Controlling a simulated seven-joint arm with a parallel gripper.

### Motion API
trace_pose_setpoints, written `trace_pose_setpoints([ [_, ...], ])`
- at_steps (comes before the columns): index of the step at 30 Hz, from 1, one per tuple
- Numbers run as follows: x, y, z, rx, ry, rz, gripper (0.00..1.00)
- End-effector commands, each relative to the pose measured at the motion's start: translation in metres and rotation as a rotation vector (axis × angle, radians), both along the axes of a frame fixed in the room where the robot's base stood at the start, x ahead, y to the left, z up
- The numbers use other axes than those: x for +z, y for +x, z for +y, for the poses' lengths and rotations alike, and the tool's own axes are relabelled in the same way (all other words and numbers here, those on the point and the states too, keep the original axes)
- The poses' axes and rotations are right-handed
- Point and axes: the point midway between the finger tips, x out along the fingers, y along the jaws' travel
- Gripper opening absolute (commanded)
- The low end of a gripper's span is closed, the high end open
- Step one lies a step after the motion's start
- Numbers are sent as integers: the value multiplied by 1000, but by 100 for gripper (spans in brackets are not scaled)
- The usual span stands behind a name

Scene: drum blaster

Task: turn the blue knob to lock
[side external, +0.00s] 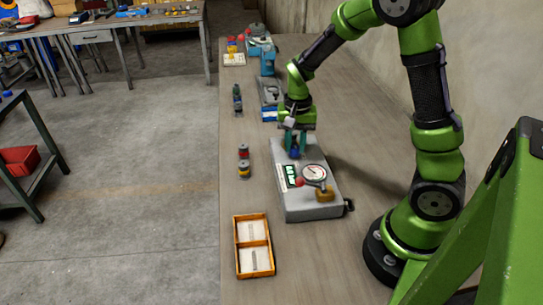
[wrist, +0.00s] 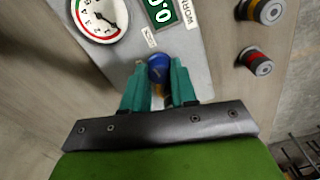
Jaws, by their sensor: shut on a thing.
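The blue knob (wrist: 159,68) sits on the grey box (side external: 312,204), near the end of the box away from the dial gauge. My gripper (wrist: 160,88) is over the box with its two teal fingers shut on the blue knob, one on each side. In the side view the knob (side external: 294,153) shows just below my fingertips (side external: 295,142) and is partly covered by them. I cannot tell which way the knob is turned. A small white label (wrist: 149,37) lies beside the knob in the wrist view.
The box carries a round dial gauge (side external: 314,173), a green display (side external: 290,175), a red part (side external: 299,183) and a yellow-brown part (side external: 324,194). Two small cylinders (side external: 243,152) (side external: 244,169) stand left of it. An orange tray (side external: 237,262) lies in front. Other devices stand farther back.

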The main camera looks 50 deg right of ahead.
Motion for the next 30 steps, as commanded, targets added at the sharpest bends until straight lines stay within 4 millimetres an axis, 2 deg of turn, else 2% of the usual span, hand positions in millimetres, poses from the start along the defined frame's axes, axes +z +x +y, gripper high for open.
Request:
trace_pose_setpoints([
  [10,2,1,-1,-155,0,-4,0],
  [27,2,1,-1,-186,-1,-5,0],
  [28,2,1,-1,-186,-1,-5,28],
  [30,2,1,-1,-186,-1,-5,38],
])
